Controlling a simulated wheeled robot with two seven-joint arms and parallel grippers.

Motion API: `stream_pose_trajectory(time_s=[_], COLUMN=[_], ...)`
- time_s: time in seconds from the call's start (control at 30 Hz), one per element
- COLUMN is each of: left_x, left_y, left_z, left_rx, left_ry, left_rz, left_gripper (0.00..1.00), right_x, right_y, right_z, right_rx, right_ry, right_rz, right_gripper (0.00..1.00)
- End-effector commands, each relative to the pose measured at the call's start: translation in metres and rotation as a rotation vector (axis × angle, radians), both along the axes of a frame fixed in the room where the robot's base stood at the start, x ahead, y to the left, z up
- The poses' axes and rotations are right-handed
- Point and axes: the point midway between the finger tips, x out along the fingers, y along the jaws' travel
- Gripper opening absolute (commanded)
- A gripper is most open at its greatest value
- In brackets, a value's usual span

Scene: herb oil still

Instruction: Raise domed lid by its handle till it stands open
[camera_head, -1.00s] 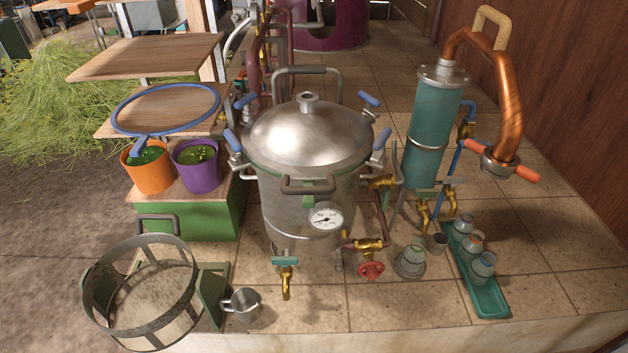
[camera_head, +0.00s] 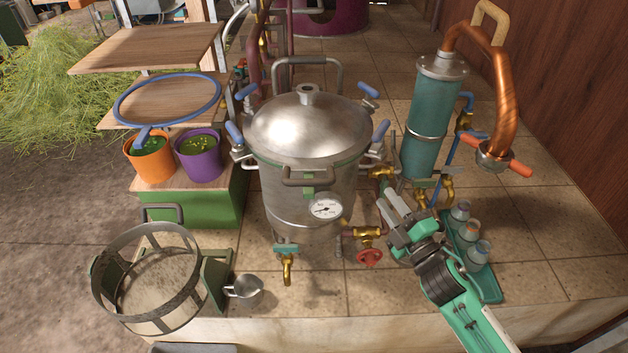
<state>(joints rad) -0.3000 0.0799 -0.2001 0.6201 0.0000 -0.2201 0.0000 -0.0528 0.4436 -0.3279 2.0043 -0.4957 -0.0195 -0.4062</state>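The domed lid (camera_head: 310,130) is shiny steel and sits shut on the steel pot (camera_head: 290,200) in the middle of the view. A dark-gripped handle (camera_head: 308,182) sticks out at the front below the dome. A taller loop handle (camera_head: 303,61) stands behind the lid. Blue-tipped clamps (camera_head: 235,132) stand around the rim, tilted outward. My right gripper (camera_head: 393,217) is right of the pot and lower than the handle, apart from it, with nothing visible in it. The gap between its fingers is unclear. My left gripper is not in view.
A round gauge (camera_head: 325,208), a brass valve (camera_head: 368,233) and a red valve wheel (camera_head: 370,258) are at the pot's front right. A teal column (camera_head: 428,120) with a copper pipe stands at right. A mesh basket (camera_head: 160,290) and steel cup (camera_head: 245,290) are front left.

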Motion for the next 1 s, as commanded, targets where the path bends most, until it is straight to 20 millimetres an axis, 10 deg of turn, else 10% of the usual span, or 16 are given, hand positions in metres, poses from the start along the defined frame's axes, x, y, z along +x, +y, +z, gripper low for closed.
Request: stream_pose_trajectory(time_s=[0.4, 0.73, 1.0], left_x=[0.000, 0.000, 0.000], left_y=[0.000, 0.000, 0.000], left_z=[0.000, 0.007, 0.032], left_rx=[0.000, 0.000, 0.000], left_ry=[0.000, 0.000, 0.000], left_rz=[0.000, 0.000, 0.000], left_gripper=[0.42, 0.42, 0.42], right_x=[-0.007, -0.011, 0.005], right_y=[0.036, 0.045, 0.093], right_z=[0.018, 0.017, 0.032], right_rx=[-0.453, -0.527, -0.522], right_ry=[-0.537, -0.622, -0.620], right_rz=[0.475, 0.576, 0.575], right_gripper=[0.25, 0.25, 0.25])
